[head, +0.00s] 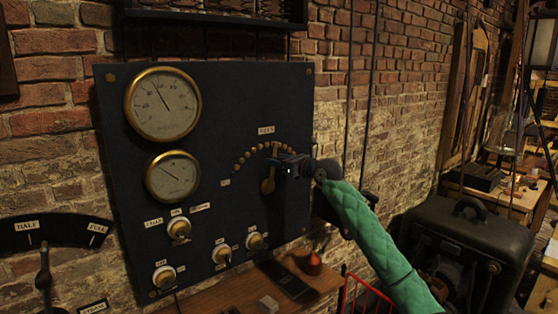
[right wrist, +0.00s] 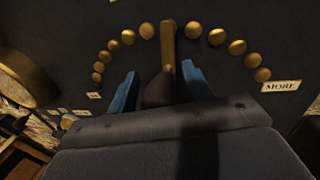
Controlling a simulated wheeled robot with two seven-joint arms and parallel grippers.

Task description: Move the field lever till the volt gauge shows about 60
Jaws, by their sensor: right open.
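The field lever (right wrist: 168,48) stands nearly upright in the right wrist view, its tip at the top of an arc of brass studs. The gripper's two blue fingers (right wrist: 160,82) stand open, one on each side of the lever; contact cannot be told. The large brass-rimmed gauge (head: 163,104) has its needle up and left of centre. The smaller gauge (head: 172,176) below it also has its needle to the upper left. I cannot read which one is the volt gauge. My left gripper is out of view.
The dark panel (head: 225,100) hangs on a brick wall. Several switches (head: 180,229) sit low on it. A "MORE" label (right wrist: 281,86) is at the arc's right end. A wooden shelf (head: 235,292) lies below, and a dark machine (head: 470,235) stands at the right.

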